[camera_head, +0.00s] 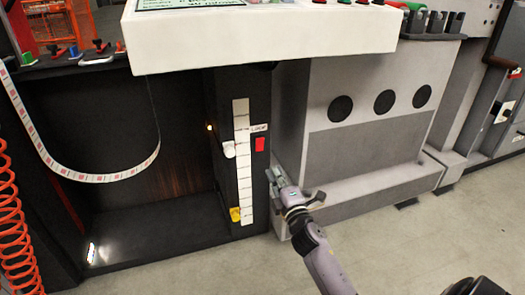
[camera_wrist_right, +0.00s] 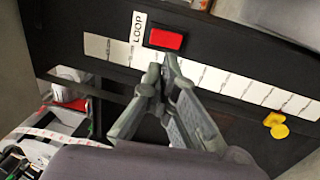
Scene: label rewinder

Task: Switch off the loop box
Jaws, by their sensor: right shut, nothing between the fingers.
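The loop box (camera_head: 140,215) is a dark open recess with a label web hanging in a loop inside it. On its black front post, a red rocker switch (camera_head: 260,144) sits under a small LOOP label (camera_head: 258,128). The wrist view also shows the red switch (camera_wrist_right: 166,39), in a black frame beside the label. My right gripper (camera_head: 274,175) is shut and empty, below and slightly right of the switch in the head view. In the wrist view its fingertips (camera_wrist_right: 163,66) point at the switch and appear just short of it; contact cannot be told. My left gripper is not in view.
A white scale strip (camera_head: 243,170) runs down the post beside the switch. A white knob (camera_head: 229,149) and a yellow knob (camera_head: 235,214) stick out nearby. A white console (camera_head: 260,35) overhangs above. A grey cabinet (camera_head: 365,130) stands close to the right. A small light (camera_head: 91,252) glows inside the box.

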